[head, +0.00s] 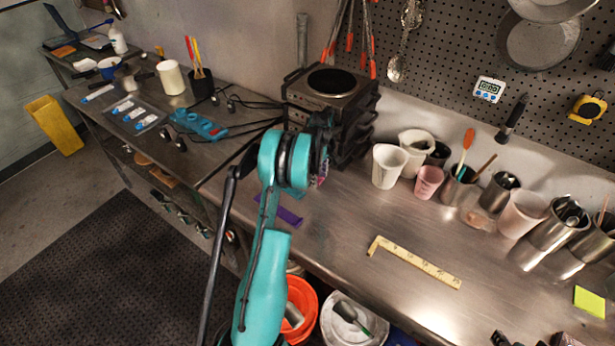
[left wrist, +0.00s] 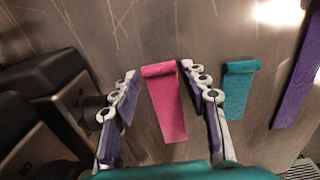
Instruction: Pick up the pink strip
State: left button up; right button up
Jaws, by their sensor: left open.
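The pink strip (left wrist: 167,108) lies on the metal bench in the left wrist view, its far end curled up. My left gripper (left wrist: 160,76) is open, with one finger on each side of the strip and a visible gap to each. In the head view my left arm reaches to the bench beside the stacked hot plates, and its wrist hides most of the gripper and the pink strip. My right gripper is not in view.
A teal strip (left wrist: 238,92) lies right of the right finger, with a purple strip (left wrist: 299,80) beyond it. Stacked black hot plates (head: 330,95) stand close by the gripper. Cups (head: 389,166) stand along the wall. A yellow angle ruler (head: 415,261) lies on open bench.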

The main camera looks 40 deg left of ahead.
pick_arm(q)
jog(key=shift+r, duration=0.1)
jog(key=c, duration=0.6)
jog(key=shift+r, duration=0.1)
jog(key=shift+r, duration=0.2)
notch_tip(320, 180, up, 4)
jog(key=shift+f+p, duration=0.15)
jog(key=shift+p, duration=0.3)
jog(key=w+d+r, duration=0.1)
jog(key=d+r, duration=0.1)
jog(key=d, duration=0.1)
jog(key=w+d+r, duration=0.1)
jog(key=d+r, duration=0.1)
jog(key=d, duration=0.2)
jog(key=w+d+r+p, duration=0.1)
jog(key=d+r, duration=0.1)
jog(key=d, duration=0.2)
jog(key=shift+d+r, duration=0.15)
jog(key=shift+r, duration=0.15)
